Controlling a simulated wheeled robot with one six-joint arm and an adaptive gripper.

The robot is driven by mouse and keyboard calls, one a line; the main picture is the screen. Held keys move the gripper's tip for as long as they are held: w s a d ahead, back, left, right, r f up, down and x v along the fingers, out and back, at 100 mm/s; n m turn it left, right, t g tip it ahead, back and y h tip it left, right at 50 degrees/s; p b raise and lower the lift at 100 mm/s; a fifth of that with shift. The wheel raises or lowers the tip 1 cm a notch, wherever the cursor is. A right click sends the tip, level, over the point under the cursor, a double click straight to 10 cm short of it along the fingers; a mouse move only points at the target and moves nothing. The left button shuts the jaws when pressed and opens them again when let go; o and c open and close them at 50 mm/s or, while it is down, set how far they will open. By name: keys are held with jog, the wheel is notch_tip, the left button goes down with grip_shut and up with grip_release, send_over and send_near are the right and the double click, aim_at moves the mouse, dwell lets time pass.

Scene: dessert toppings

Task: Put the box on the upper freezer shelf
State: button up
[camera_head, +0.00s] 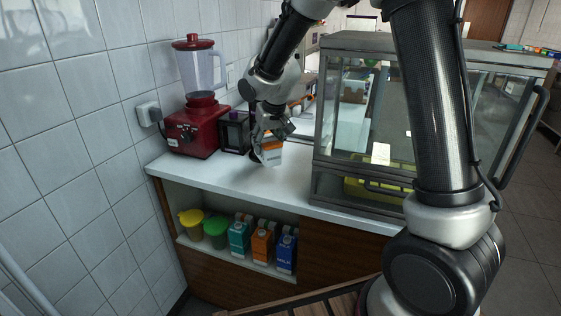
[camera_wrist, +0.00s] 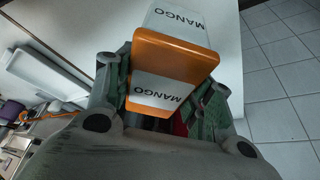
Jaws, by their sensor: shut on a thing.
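The box (camera_wrist: 170,85) is an orange and white carton marked MANGO. In the wrist view it sits between the two fingers of my gripper (camera_wrist: 165,105), which is shut on it. In the head view my gripper (camera_head: 268,135) holds the carton (camera_head: 272,153) over the white counter, close to its top; I cannot tell whether the carton touches the counter. Much of the carton is hidden by the gripper in the head view. I cannot make out a freezer shelf for certain; a glass-fronted cabinet (camera_head: 345,187) stands on the counter to the right.
A red blender (camera_head: 193,130) and a dark box (camera_head: 236,135) stand on the counter (camera_head: 222,178) at the left and back. An open shelf below holds tubs (camera_head: 215,232) and several cartons (camera_head: 262,244). My arm hides part of the glass cabinet.

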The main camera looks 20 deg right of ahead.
aim_at(268, 160)
notch_tip(268, 160, down, 7)
jog(key=shift+r, duration=0.1)
dwell(0.4)
jog(key=o, duration=1.2)
jog(key=shift+o, duration=0.2)
jog(key=shift+a, duration=0.1)
